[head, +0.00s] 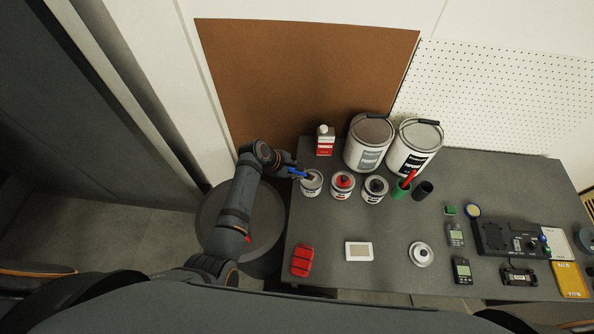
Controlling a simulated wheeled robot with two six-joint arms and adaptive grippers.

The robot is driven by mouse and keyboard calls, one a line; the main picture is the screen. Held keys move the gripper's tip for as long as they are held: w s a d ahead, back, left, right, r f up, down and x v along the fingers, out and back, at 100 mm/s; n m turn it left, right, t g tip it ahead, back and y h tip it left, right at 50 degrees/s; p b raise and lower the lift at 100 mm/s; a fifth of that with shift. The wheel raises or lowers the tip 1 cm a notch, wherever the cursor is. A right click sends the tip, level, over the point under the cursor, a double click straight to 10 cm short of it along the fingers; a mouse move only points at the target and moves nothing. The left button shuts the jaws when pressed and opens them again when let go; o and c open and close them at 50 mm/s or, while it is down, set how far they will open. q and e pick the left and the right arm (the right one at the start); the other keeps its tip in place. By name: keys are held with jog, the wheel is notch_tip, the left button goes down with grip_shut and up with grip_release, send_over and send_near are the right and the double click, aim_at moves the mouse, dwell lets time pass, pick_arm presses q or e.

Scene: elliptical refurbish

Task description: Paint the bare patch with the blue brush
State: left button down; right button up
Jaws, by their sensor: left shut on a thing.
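My left gripper (287,168) is shut on the blue brush (298,173) at the left edge of the table. The brush points right, with its tip at or just above the leftmost small can (311,187); I cannot tell whether it touches the can. My right gripper is not in view.
Two more small cans, red-topped (342,188) and dark-topped (375,191), stand to the right. Two large pails (369,145) stand behind. A red object (302,261) lies front left. Devices crowd the right side.

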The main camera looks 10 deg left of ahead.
pick_arm(q)
jog(key=shift+f, duration=0.3)
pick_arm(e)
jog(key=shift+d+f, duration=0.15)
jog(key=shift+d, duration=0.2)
pick_arm(q)
jog(key=shift+s, duration=0.1)
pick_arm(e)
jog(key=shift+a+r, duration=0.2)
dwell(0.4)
pick_arm(q)
jog(key=shift+f, duration=0.15)
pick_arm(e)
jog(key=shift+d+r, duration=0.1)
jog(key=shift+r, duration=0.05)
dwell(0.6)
pick_arm(q)
notch_tip(320, 180, up, 2)
jog(key=p, duration=0.2)
jog(key=shift+p, duration=0.3)
notch_tip(320, 180, up, 4)
jog(key=p, duration=0.4)
jog(key=shift+f, duration=0.25)
jog(key=shift+r+p, duration=0.6)
jog(key=shift+r, duration=0.3)
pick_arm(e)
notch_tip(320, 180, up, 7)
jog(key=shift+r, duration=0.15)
pick_arm(q)
jog(key=shift+a, duration=0.1)
